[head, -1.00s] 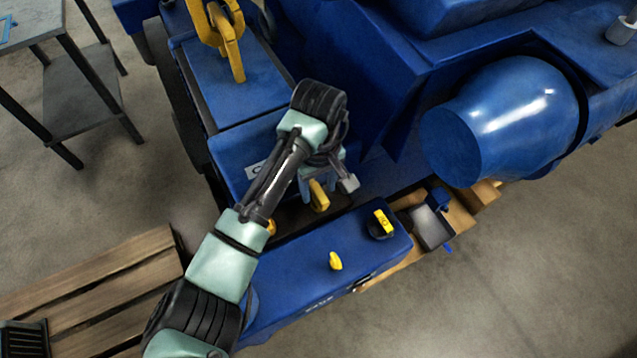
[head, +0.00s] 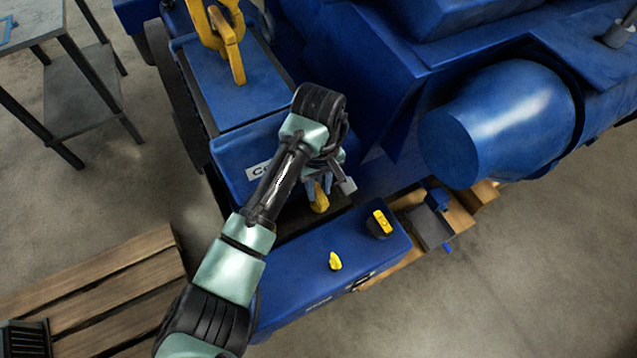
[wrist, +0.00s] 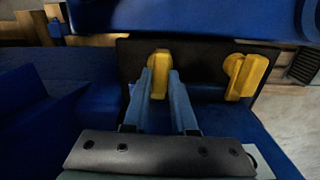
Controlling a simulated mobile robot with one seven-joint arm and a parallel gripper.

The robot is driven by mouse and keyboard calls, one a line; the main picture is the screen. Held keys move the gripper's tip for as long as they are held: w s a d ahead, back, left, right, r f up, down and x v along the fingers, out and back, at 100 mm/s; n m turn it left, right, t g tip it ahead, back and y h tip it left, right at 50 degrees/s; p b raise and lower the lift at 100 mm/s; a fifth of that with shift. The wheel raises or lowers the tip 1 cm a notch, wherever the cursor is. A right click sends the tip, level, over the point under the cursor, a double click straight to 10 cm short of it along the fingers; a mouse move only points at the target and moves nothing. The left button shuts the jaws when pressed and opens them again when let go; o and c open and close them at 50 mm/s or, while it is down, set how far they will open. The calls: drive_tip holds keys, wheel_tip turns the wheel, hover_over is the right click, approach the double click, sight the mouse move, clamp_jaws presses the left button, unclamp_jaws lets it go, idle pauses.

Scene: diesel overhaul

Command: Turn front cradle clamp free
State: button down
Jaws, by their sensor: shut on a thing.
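My gripper (head: 318,186) is low beside the blue engine block, in the gap behind the blue front box. In the wrist view its two blue fingers (wrist: 160,92) stand on either side of a yellow clamp handle (wrist: 158,70) and are shut on it. The same handle (head: 319,202) shows below the fingers in the head view. A second yellow clamp handle (wrist: 246,76) stands free to the right in the wrist view, on the same dark plate (wrist: 205,60). No marking shows which handle is the front one.
The blue front box (head: 300,280) carries a yellow knob (head: 335,261) and a black-and-yellow switch (head: 380,223). A yellow hook (head: 236,60) hangs above the engine. A large blue cylinder (head: 490,125) is at right, a wooden pallet (head: 100,285) at lower left.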

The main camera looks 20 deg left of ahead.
drive_tip(key=m+p, duration=0.3)
drive_tip(key=shift+d+r, duration=0.1)
drive_tip(key=shift+r, duration=0.1)
drive_tip(key=m+p, duration=0.1)
drive_tip(key=m, duration=0.4)
drive_tip(key=shift+w+f+p, duration=0.1)
drive_tip(key=shift+p, duration=0.3)
drive_tip(key=m+p, duration=0.1)
drive_tip(key=m, duration=0.3)
drive_tip(key=shift+d+m, duration=0.1)
drive_tip(key=shift+m, duration=0.3)
drive_tip(key=shift+m+p, duration=0.5)
drive_tip(key=shift+m, duration=1.7)
drive_tip(key=c, duration=0.7)
unclamp_jaws()
